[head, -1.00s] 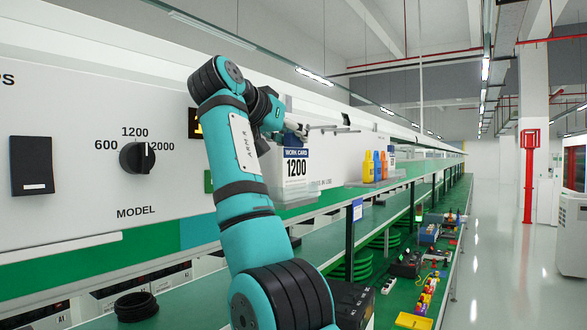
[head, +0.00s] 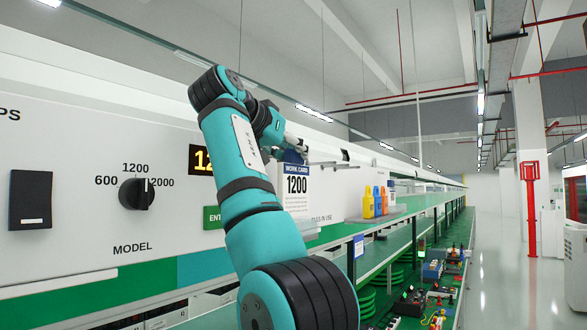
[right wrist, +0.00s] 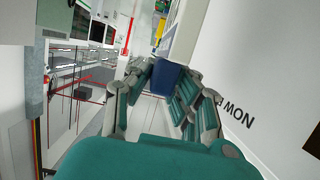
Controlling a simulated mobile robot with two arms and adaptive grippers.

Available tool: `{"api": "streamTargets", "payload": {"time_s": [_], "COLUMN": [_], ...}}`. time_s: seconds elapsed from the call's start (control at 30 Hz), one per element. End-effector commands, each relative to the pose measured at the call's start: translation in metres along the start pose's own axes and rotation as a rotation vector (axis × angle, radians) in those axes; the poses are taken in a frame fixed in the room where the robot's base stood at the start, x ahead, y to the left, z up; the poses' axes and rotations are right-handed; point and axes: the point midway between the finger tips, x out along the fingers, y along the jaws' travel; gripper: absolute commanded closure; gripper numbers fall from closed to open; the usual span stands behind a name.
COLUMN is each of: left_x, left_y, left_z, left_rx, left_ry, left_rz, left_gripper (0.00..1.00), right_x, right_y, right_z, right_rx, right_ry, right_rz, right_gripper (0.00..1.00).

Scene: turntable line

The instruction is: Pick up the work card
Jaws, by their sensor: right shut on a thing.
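The work card (head: 293,206), white with a dark blue header and "1200", is upright in front of the machine wall in the head view. My right gripper (head: 302,159) is at its top edge and shut on it. In the right wrist view the fingers (right wrist: 165,88) close on a dark blue part (right wrist: 170,77), which looks like the card's header. The card looks clear of the shelf, but its lower edge is partly hidden by my right arm. My left gripper is not in view.
A panel with a MODEL knob (head: 136,194), a black switch (head: 30,196) and a lit display (head: 202,160) is at left. Yellow, orange and blue bottles (head: 375,201) stand on a ledge (head: 378,217) to the right. The aisle floor (head: 510,270) is clear.

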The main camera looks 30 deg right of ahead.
Motion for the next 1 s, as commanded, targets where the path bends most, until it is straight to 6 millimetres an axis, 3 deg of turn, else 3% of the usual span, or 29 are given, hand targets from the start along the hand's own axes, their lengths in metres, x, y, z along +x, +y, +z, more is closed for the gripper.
{"api": "streamTargets", "payload": {"time_s": [0.03, 0.1, 0.5, 0.7, 1.0], "left_x": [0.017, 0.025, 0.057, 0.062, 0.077], "left_y": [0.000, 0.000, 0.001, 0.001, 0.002], "left_z": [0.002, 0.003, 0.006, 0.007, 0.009], "left_rx": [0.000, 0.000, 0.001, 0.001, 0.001], "left_ry": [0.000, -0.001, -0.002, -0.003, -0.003], "left_rz": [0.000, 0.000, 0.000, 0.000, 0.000], "left_gripper": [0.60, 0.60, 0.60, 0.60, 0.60], "right_x": [-0.010, -0.024, -0.099, -0.117, -0.121], "right_y": [0.005, 0.014, 0.057, 0.069, 0.094], "right_z": [0.011, 0.013, 0.025, 0.027, 0.029], "right_rx": [0.001, 0.002, -0.001, -0.001, 0.000], "right_ry": [0.004, 0.005, 0.003, 0.001, 0.001], "right_rz": [-0.004, -0.004, -0.003, -0.002, -0.001], "right_gripper": [1.00, 1.00, 1.00, 1.00, 1.00]}}
